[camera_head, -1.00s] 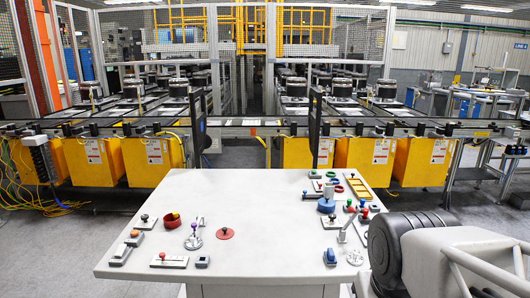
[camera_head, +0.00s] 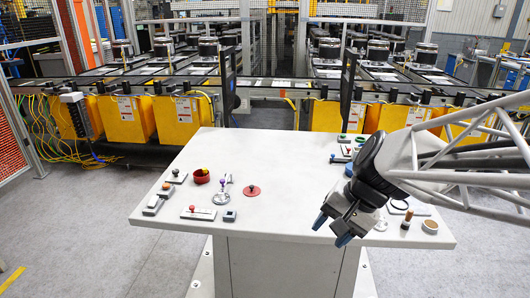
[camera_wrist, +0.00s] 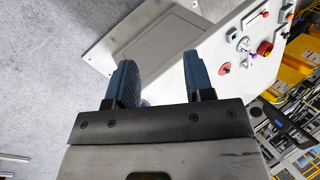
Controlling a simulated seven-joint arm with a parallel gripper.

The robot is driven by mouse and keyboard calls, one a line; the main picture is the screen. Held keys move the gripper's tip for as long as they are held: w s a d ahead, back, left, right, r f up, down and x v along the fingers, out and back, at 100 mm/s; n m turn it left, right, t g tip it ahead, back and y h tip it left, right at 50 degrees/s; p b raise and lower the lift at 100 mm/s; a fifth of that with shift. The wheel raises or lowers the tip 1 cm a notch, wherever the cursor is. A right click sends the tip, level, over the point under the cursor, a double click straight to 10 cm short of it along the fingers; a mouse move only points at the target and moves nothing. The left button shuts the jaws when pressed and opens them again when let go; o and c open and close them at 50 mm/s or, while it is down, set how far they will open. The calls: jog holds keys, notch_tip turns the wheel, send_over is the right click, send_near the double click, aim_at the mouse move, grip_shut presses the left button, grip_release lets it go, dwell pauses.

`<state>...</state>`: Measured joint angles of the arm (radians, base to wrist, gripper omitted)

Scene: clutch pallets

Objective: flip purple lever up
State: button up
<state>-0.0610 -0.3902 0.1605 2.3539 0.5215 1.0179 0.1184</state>
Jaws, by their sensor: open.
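The purple lever (camera_head: 222,184) has a purple knob and rises from a round grey base on the left half of the white table (camera_head: 285,215). It is small in this view, and I cannot tell its exact tilt. My gripper (camera_head: 331,230) is open and empty near the table's front edge, well to the right of the lever and apart from it. In the wrist view the two blue fingers of my gripper (camera_wrist: 158,62) are spread with nothing between them. The table top with its small controls shows at the upper right there.
The table's middle is mostly clear. Yellow machines (camera_head: 180,118) stand behind.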

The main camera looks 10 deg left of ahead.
jog(key=w+a+f+m+y, duration=0.3)
jog(key=w+a+m+y, duration=0.15)
jog(key=w+a, duration=0.6)
jog(key=w+a+f+m+y, duration=0.45)
jog(key=w+a, duration=0.35)
jog(key=w, duration=0.5)
jog(key=m+t+y, duration=0.3)
jog(key=m+t, duration=0.4)
jog(key=m, duration=0.3)
send_near(224, 181)
jog(key=shift+x, duration=1.15)
jog(key=shift+w, duration=0.15)
jog(key=shift+g, duration=0.3)
jog(key=shift+x, duration=3.8)
grip_shut()
